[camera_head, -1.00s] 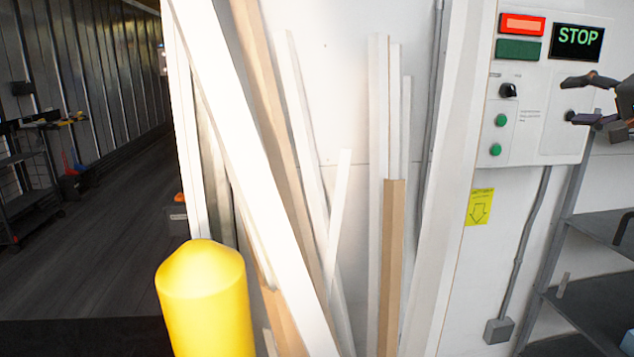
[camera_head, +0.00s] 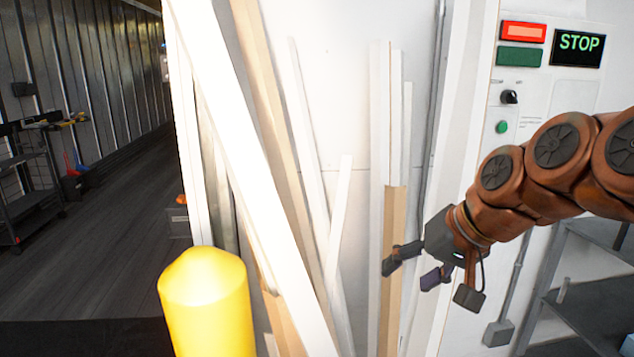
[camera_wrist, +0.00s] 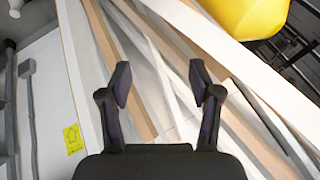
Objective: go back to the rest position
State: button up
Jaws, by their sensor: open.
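My gripper (camera_head: 412,272) hangs at the end of my orange arm in the head view, in front of the leaning boards at the right of the doorway. Its two dark fingers are apart with nothing between them. In the wrist view my gripper (camera_wrist: 160,85) also shows open and empty, with boards and white wall behind the gap. The control panel (camera_head: 570,100) is on the wall at the upper right, partly hidden by my arm. Its display reads STOP, and a red lamp (camera_head: 523,32) is lit. A black knob (camera_head: 510,97) and a green button (camera_head: 502,127) show below.
White and tan boards (camera_head: 255,180) lean against the wall near my gripper. A yellow bollard (camera_head: 205,305) stands at the front left. A grey shelf (camera_head: 590,290) is at the lower right. A dark trailer floor (camera_head: 110,200) lies open beyond the doorway, with a cart (camera_head: 30,195) inside.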

jog(key=s+d+f+g+h, duration=0.1)
jog(key=s+f+g+h, duration=0.1)
jog(key=s+f, duration=0.7)
jog(key=s+d+f+n+g+h+p, duration=0.1)
jog(key=s+f+g, duration=0.3)
jog(key=s+f, duration=0.6)
jog(key=s+d+h, duration=0.1)
jog(key=s, duration=0.4)
jog(key=shift+s+d+g+h, duration=0.2)
jog(key=shift+d+g+h, duration=0.1)
jog(key=shift+g+h, duration=0.1)
